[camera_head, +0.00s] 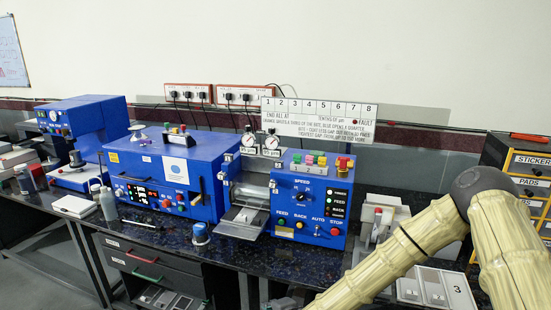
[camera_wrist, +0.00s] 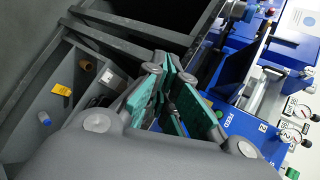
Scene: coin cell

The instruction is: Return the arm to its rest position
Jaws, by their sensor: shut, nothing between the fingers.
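My arm (camera_head: 510,250) shows in the head view as beige, ribbed links with a dark grey joint, bent at the lower right in front of the bench. My gripper (camera_wrist: 168,72) is in the middle of the wrist view, with green-padded fingers. It is shut with nothing held, and no object touches its fingertips. In the head view I cannot make out the fingers.
The blue roll machine (camera_head: 310,205) with gauges stands mid-bench, beside a blue box machine (camera_head: 170,170). A drawer cabinet (camera_head: 525,170) stands at the right. Open drawers (camera_head: 170,298) lie below the bench. A grey tray (camera_wrist: 75,95) shows left in the wrist view.

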